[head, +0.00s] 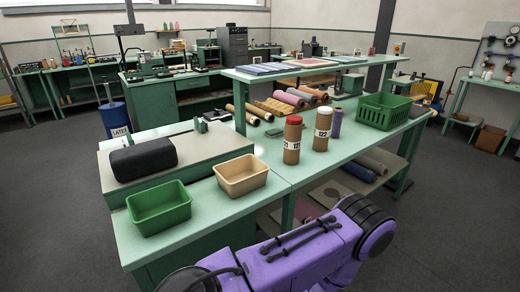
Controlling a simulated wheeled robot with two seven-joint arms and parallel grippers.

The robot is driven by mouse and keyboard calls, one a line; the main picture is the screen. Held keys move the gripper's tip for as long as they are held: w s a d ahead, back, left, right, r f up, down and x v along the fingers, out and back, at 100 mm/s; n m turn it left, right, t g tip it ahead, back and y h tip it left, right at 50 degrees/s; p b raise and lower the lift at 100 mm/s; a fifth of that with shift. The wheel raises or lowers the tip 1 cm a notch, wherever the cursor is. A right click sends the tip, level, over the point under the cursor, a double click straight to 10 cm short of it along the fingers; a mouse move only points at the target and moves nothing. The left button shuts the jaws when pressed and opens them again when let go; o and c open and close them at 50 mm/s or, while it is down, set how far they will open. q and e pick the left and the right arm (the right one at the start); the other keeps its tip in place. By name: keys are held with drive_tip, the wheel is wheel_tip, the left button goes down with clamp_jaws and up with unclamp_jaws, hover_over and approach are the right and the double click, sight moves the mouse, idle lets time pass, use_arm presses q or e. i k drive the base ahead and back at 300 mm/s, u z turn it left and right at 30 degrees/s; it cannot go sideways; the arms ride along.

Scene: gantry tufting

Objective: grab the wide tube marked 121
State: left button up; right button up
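The tube marked 121 (292,154) is a brown cardboard cylinder with a red cap and a white label band. It stands upright on the green table near its front edge. A similar brown tube marked 122 (321,143), with a pale top, stands upright just right of and slightly behind it, with a narrow gap. A purple arm of mine crosses the bottom of the head view, in front of the table. Neither of my grippers shows.
Left on the table are a green bin (158,222), a tan bin (241,187) and a dark padded block (143,158). A thin purple spool (337,123) stands behind tube 122. A green basket (384,122) is further right. Rolls lie behind, under a raised shelf (268,76).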

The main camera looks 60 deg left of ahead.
sight(292, 139)
drive_tip(key=k, duration=0.5)
drive_tip(key=u, duration=0.7)
